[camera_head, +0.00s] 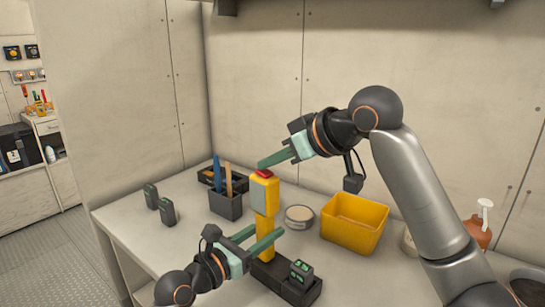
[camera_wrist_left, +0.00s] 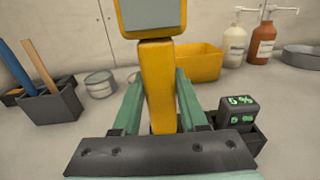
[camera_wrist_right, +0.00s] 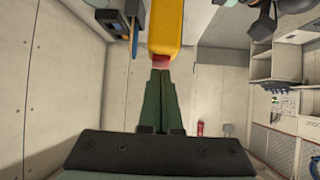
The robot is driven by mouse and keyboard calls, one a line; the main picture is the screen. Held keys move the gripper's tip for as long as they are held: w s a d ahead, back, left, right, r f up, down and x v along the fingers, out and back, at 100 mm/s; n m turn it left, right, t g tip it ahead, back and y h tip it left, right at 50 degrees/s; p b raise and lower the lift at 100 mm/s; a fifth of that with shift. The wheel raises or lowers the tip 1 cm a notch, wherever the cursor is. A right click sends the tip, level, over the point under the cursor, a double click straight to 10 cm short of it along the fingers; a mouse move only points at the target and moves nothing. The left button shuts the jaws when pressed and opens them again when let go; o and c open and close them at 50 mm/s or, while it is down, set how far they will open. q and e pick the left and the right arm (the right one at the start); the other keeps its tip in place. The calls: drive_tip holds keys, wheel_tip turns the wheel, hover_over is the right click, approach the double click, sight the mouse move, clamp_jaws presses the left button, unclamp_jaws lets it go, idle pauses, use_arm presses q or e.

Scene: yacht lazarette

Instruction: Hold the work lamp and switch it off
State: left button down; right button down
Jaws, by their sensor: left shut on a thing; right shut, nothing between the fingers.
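The yellow work lamp (camera_head: 268,197) stands upright above the white bench, with a pale grey panel on its head and a red button (camera_head: 264,173) on top. The panel shows no clear glow. My left gripper (camera_head: 267,236) is shut on the lamp's yellow handle (camera_wrist_left: 158,85), one finger on each side. My right gripper (camera_head: 261,163) is shut and empty, its fingertips at the red button. In the right wrist view the tips (camera_wrist_right: 160,72) meet the button (camera_wrist_right: 161,62); whether they press it, I cannot tell.
A black dock (camera_head: 270,275) with a green-display unit (camera_head: 301,271) sits by the lamp's foot. A yellow bin (camera_head: 350,230), a round tin (camera_head: 299,216), a dark pen holder (camera_head: 226,204) and two small black devices (camera_head: 167,211) stand around. The bench's front left is clear.

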drive_tip(key=shift+w+a+f, duration=0.15)
drive_tip(key=shift+a+f, duration=0.05)
drive_tip(key=shift+f, duration=0.15)
drive_tip(key=shift+w+r, duration=0.1)
drive_tip(key=shift+w+a+r, duration=0.35)
drive_tip(key=shift+w+a, duration=0.05)
drive_tip(key=shift+a, duration=0.15)
